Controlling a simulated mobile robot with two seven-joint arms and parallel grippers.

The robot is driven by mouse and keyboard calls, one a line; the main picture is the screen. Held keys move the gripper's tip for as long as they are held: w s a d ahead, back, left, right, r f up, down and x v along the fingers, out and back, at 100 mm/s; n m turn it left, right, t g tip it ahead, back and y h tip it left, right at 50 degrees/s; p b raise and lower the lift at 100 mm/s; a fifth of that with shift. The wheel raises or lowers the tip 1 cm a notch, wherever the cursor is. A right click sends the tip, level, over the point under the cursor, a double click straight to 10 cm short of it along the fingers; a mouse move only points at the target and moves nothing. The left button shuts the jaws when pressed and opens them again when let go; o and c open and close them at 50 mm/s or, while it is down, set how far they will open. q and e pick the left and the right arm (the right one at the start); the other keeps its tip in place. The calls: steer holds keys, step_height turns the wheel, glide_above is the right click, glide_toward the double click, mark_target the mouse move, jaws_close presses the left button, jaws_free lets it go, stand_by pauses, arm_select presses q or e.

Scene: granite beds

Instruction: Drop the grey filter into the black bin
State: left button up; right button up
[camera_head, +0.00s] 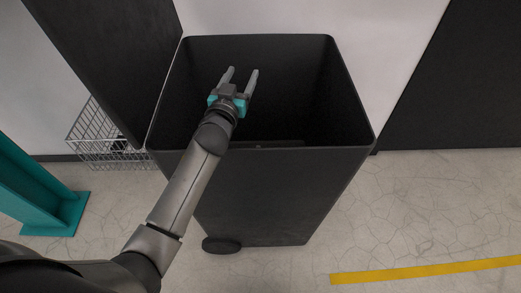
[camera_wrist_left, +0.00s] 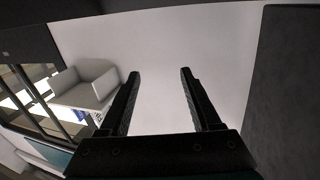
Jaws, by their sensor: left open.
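The black bin (camera_head: 290,190) stands open and upright in the middle of the head view. My left gripper (camera_head: 242,72) reaches over its near rim and is above or within its mouth. Its two fingers are spread, with nothing between them. In the left wrist view the open fingers (camera_wrist_left: 160,72) also frame only a pale surface. I do not see the grey filter in either view. The depths of the bin are dark, and its floor is mostly hidden, so I cannot tell what lies in it. My right gripper is out of view.
A wire basket (camera_head: 100,140) is on the floor left of the bin, below a dark panel (camera_head: 110,55). A teal post base (camera_head: 60,210) stands at the left. A yellow line (camera_head: 430,270) crosses the clear floor at right. A pale box-like thing (camera_wrist_left: 85,85) shows in the wrist view.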

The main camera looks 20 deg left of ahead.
arm_select(q)
steer(key=shift+f, duration=0.1)
step_height(320, 180, up, 20)
steer(key=p, duration=0.6)
